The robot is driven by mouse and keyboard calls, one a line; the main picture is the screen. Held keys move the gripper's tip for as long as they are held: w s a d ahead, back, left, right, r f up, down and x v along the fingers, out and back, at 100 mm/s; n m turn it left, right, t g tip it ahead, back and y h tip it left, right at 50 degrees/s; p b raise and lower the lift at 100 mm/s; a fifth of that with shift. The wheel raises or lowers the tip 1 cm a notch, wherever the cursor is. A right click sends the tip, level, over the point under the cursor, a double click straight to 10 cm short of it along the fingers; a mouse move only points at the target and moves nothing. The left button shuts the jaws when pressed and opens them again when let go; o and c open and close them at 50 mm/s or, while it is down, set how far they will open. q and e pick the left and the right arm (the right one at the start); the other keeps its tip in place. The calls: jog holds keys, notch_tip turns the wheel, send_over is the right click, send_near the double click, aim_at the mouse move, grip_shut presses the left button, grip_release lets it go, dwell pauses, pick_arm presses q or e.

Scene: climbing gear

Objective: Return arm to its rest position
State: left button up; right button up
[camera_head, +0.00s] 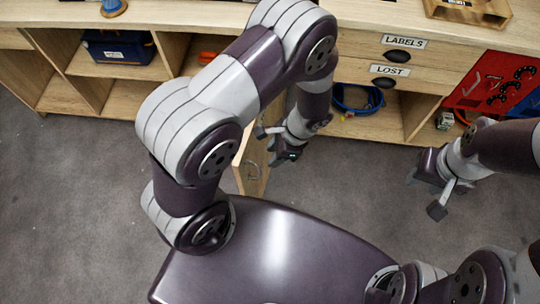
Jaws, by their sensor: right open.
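My left arm comes in from the left and bends over toward the shelf unit. Its gripper (266,147) hangs low in front of the unit, beside a wooden panel with a ring-like handle (252,178). Its two fingers look apart, with nothing seen between them. I cannot tell whether it touches the panel. My right gripper (424,194) is at the right, over the grey floor, with its fingers spread and empty. My right arm reaches in from the right edge.
The wooden shelf unit (425,75) runs along the back, with drawers marked LABELS and LOST. A blue box (118,49) and a coiled blue cable (358,100) sit in its compartments. A red panel (488,85) is at right. The grey carpet (75,210) is clear at left.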

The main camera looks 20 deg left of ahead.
dwell(0.5)
pick_arm(q)
jog(key=s+a+r+n+t+h, duration=0.1)
jog(key=a+r+n+t+h, duration=0.2)
jog(key=r+n, duration=0.9)
notch_tip(320, 180, up, 4)
jog(key=shift+s+a+r+n+h, duration=0.2)
jog(key=shift+a+r+n+h, duration=0.1)
jog(key=shift+a+h, duration=0.2)
